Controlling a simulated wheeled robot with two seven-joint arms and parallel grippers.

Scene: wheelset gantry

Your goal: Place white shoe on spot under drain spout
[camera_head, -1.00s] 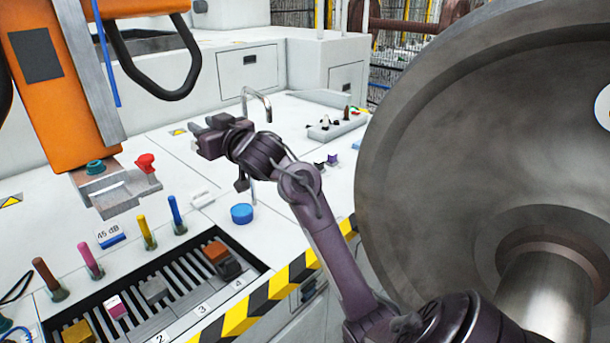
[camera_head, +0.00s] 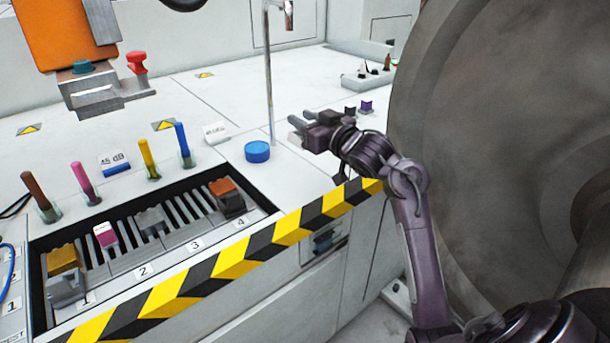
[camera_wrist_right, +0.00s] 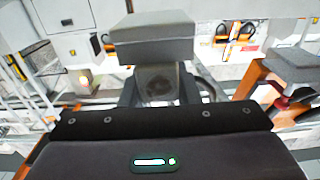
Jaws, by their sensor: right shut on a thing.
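My right gripper (camera_head: 312,130) is above the white bench top, left of the big wheel and near the foot of the drain pipe. It is shut on a pale block, apparently the white shoe (camera_head: 296,123), mostly hidden by the gripper in the head view. In the right wrist view the shoe appears as a light grey block (camera_wrist_right: 152,38) beyond the gripper (camera_wrist_right: 158,88). The drain spout (camera_head: 289,18) hangs from a thin upright pipe at the top; its end is well above the gripper. I cannot make out a marked spot under it. My left gripper is not in view.
A slotted tray (camera_head: 120,255) with several coloured blocks lies front left, behind a striped edge (camera_head: 235,262). A blue round cap (camera_head: 257,151) stands left of my gripper. The big grey wheel (camera_head: 480,120) fills the right. An orange machine (camera_head: 68,30) hangs upper left.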

